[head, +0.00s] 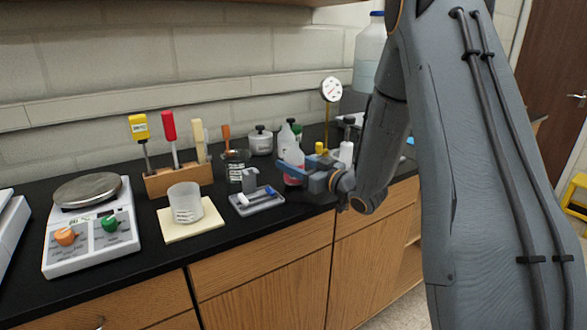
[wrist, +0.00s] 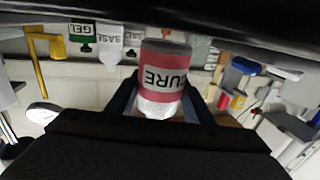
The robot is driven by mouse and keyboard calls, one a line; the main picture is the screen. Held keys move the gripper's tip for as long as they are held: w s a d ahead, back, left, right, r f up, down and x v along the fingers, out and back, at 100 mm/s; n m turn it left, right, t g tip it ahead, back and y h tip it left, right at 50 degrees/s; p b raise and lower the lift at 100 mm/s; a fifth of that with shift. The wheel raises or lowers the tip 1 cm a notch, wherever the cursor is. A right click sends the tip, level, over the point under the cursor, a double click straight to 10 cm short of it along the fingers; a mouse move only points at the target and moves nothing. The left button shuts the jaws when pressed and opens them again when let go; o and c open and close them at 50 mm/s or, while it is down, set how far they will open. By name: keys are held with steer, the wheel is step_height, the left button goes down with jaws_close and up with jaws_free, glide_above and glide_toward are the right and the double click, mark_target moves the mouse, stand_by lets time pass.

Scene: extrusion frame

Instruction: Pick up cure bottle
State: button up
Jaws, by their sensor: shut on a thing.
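The cure bottle (wrist: 163,80) is whitish with a red label band reading "CURE", and appears upside down in the wrist view. My gripper (wrist: 162,98) is shut on it, with one finger on each side of the bottle. In the head view the bottle (head: 293,172) is partly hidden by my gripper (head: 305,178), near the front of the black counter. I cannot tell whether its base touches the counter.
A small grey tray (head: 262,203) with a blue-handled item lies left of my gripper. A beaker (head: 185,202) stands on a pale pad, and a scale (head: 90,235) is further left. Bottles labelled GEL (wrist: 82,33) and BASE (wrist: 109,42) stand close by.

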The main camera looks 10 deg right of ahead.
mark_target(294, 143)
step_height(294, 143, up, 9)
steer(key=shift+f+b, duration=0.15)
steer(key=shift+b, duration=0.45)
stand_by(0.3)
